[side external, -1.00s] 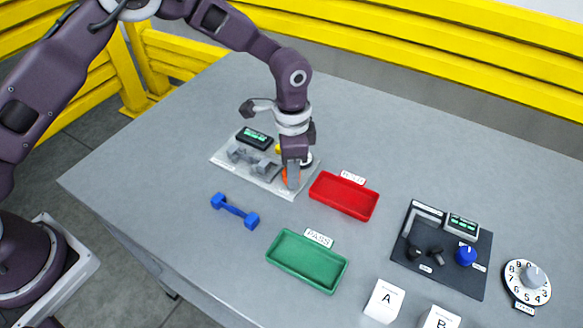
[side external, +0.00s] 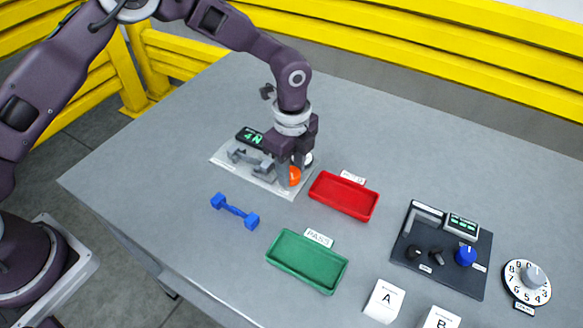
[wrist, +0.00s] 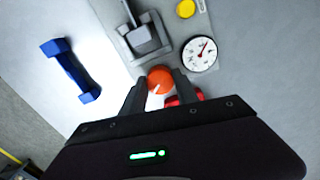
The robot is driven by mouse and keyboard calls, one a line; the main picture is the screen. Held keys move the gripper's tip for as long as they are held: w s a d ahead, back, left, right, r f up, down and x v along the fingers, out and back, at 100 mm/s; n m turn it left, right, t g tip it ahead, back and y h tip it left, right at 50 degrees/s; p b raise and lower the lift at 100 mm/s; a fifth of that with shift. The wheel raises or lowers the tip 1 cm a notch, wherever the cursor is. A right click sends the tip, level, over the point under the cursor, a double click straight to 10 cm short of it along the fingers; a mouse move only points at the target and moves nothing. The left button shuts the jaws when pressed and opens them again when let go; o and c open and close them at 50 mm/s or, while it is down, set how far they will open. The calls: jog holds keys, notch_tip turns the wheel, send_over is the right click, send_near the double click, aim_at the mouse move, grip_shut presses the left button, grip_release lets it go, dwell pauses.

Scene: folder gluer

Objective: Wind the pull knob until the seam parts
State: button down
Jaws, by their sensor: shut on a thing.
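The orange pull knob (side external: 294,176) stands at the right end of a pale tester plate (side external: 222,159) on the table. My gripper (side external: 288,180) points down over it, its fingers shut on the knob. In the wrist view the knob (wrist: 160,80) sits between the two fingertips (wrist: 158,88); a pale pointer mark shows on it. Grey clamps (side external: 250,158) lie along the plate, and no sample seam can be made out in them. A small green-lit display (side external: 250,136) on the plate seems to read 4 N. A round dial with a red needle (wrist: 200,54) shows beside the knob.
A blue dumbbell-shaped piece (side external: 234,211) lies in front of the plate. A red tray (side external: 343,195) and a green tray (side external: 306,262) are to its right. A black panel with a blue knob (side external: 466,256), a numbered dial (side external: 527,282) and blocks A (side external: 385,300) and B stand farther right. A yellow button (wrist: 186,9) is on the plate.

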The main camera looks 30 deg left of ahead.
jog(key=shift+r+m, duration=0.1)
jog(key=shift+m, duration=0.4)
jog(key=c, duration=0.9)
grip_release()
